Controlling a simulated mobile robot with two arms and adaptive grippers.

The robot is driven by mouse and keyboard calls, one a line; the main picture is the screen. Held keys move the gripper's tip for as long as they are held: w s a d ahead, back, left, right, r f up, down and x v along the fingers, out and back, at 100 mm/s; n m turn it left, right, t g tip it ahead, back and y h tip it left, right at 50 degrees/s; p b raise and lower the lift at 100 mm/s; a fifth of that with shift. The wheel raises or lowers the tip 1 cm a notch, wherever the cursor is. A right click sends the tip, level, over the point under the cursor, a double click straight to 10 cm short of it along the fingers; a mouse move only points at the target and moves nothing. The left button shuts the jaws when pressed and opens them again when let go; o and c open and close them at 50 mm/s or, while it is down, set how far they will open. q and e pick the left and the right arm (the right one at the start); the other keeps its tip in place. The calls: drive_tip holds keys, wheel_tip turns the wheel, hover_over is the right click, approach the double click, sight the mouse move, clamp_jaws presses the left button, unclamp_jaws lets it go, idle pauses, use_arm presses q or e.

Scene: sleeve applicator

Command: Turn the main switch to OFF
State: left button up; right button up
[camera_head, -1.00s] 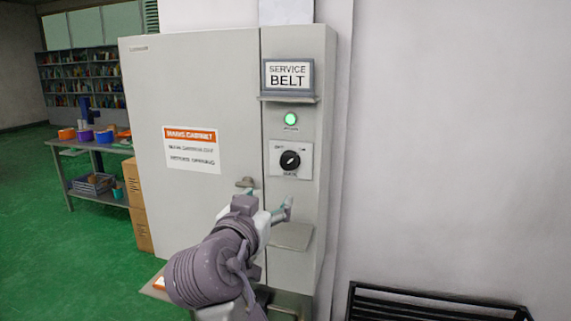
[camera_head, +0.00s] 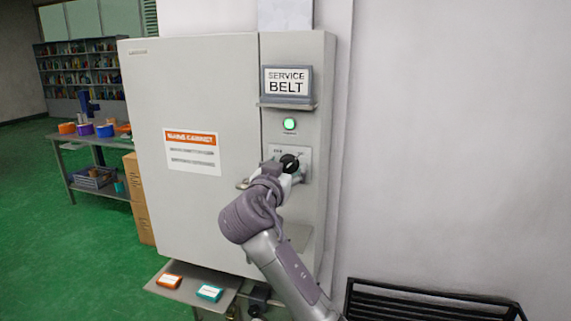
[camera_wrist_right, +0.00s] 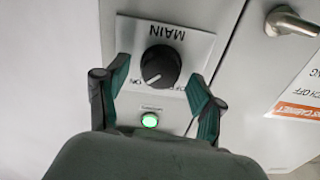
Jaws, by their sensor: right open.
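The main switch is a round black knob on a white plate below the green lamp, on the narrow right panel of the grey cabinet; the knob (camera_head: 290,163) is partly covered by my right gripper in the head view. In the right wrist view the knob (camera_wrist_right: 160,66) shows upside down, its pale mark pointing lower left, apparently toward the ON label. My right gripper (camera_head: 284,172) is open in front of the switch plate. In the wrist view its fingers (camera_wrist_right: 158,80) stand apart on either side of the knob, with no clear contact. My left gripper is out of view.
The green lamp (camera_head: 289,124) is lit under the SERVICE BELT sign (camera_head: 287,80). A cabinet door handle (camera_wrist_right: 292,22) is close beside the panel. A low shelf (camera_head: 180,291) holds an orange and a teal box. A black rack (camera_head: 430,302) stands lower right.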

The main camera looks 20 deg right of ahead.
drive_tip(key=shift+w, duration=0.1)
drive_tip(key=c, duration=1.1)
drive_tip(key=shift+c, duration=0.2)
drive_tip(key=shift+n, duration=0.3)
drive_tip(key=n+p, duration=0.1)
drive_tip(key=n, duration=0.2)
drive_tip(key=shift+p, duration=0.3)
drive_tip(key=n+p, duration=0.2)
drive_tip(key=n, duration=0.3)
drive_tip(key=shift+p, duration=0.35)
drive_tip(key=n+p, duration=0.3)
drive_tip(key=n, duration=0.1)
drive_tip(key=shift+w+a+n, duration=0.1)
drive_tip(key=shift+n, duration=0.2)
drive_tip(key=shift+f+n+p, duration=0.2)
drive_tip(key=shift+n+p, duration=1.75)
drive_tip(key=shift+n, duration=0.35)
